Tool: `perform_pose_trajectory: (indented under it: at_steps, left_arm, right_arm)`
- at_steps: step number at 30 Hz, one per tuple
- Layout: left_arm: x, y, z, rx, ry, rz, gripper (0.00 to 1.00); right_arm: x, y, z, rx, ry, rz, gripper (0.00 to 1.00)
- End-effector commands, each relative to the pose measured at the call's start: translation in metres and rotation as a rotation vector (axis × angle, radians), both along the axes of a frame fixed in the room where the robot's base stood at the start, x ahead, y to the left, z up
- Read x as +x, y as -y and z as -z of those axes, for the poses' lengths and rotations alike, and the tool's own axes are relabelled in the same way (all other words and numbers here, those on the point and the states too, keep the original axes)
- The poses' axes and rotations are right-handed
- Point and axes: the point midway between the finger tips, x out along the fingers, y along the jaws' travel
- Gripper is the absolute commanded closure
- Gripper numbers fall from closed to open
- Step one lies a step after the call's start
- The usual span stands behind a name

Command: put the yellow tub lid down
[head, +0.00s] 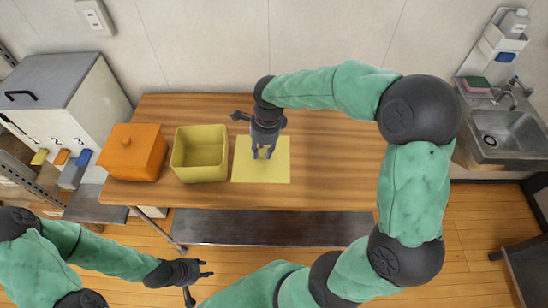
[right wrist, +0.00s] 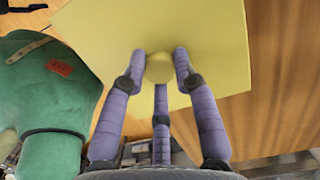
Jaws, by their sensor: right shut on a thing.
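The yellow lid (head: 281,172) is a flat square with a round knob, just right of the open yellow tub (head: 201,174) in the head view. My right gripper (head: 262,154) comes down over it from the back. In the right wrist view the purple fingers of that gripper (right wrist: 162,72) are closed around the knob of the lid (right wrist: 213,38). I cannot tell whether the lid touches the table or hangs just above it. The yellow tub is empty. My left gripper (head: 207,269) is low in front of the table, its fingers apart and empty.
An orange lidded tub (head: 134,159) stands left of the yellow tub on the wooden table (head: 335,165). The table is clear right of the lid, though my right arm passes over its right end. A sink (head: 510,131) is at the far right.

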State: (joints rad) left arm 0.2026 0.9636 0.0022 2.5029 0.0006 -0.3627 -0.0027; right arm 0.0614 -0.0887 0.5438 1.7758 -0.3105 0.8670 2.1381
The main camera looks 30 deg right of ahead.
Motion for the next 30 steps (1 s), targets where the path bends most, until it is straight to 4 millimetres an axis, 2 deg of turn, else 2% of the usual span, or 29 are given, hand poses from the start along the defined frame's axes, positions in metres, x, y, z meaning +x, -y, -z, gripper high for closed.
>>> perform_pose_trajectory:
  at_steps: [3, 9, 17, 24, 30]
  left_arm:
    - [0.0, 0.0, 0.009, 0.0, -0.001, 0.0, 0.6]
    - [0.0, 0.0, 0.015, 0.0, -0.001, 0.0, 0.6]
    - [0.0, 0.0, 0.019, 0.0, -0.001, 0.0, 0.6]
    - [-0.001, 0.0, 0.032, 0.0, -0.001, 0.0, 0.6]
    - [0.0, 0.0, 0.031, 0.0, -0.001, 0.0, 0.6]
  right_arm:
    - [0.006, 0.018, 0.023, 0.001, -0.004, 0.004, 1.0]
    - [0.013, 0.038, 0.047, 0.0, 0.0, 0.002, 1.0]
    - [0.017, 0.047, 0.059, 0.0, -0.001, 0.001, 1.0]
    - [0.017, 0.049, 0.091, 0.001, -0.003, 0.0, 1.0]
    - [0.018, 0.05, 0.091, 0.0, 0.0, 0.0, 1.0]
